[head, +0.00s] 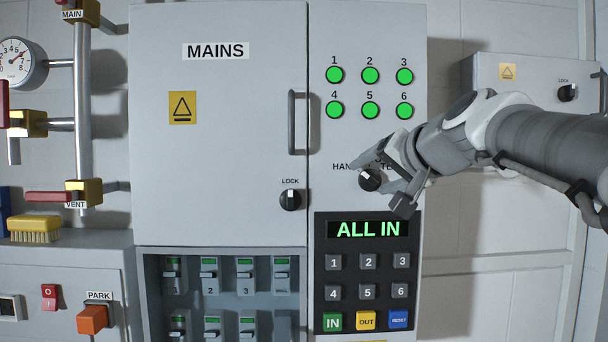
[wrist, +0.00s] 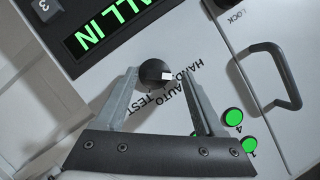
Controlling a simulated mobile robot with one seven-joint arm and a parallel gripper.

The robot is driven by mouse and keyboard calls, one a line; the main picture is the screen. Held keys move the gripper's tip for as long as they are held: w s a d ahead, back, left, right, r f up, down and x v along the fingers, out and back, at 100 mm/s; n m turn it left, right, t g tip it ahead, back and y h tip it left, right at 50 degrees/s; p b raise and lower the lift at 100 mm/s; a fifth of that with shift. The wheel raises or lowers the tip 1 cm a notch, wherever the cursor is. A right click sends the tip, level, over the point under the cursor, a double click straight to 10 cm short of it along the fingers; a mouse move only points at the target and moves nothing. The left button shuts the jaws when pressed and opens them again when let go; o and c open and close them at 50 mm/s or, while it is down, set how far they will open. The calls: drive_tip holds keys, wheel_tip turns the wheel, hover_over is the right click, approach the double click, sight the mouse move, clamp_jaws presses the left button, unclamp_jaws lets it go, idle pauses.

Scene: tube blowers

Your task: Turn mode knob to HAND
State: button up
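The mode knob (head: 369,181) is a round black knob with a white pointer mark, on the grey cabinet's right door. The labels HAND, AUTO and TEST sit above it, partly covered by my gripper in the head view. My gripper (head: 382,182) reaches in from the right, open around the knob.
Below the knob is a keypad panel (head: 367,278) whose display reads ALL IN. Several lit green lamps (head: 370,75) are above. A grey door handle (head: 291,122) and a black LOCK knob (head: 291,200) are to the left. A small wall box (head: 520,95) hangs behind my arm.

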drive_tip(key=shift+s, duration=0.1)
drive_tip(key=b+v, duration=0.1)
drive_tip(key=v, duration=1.6)
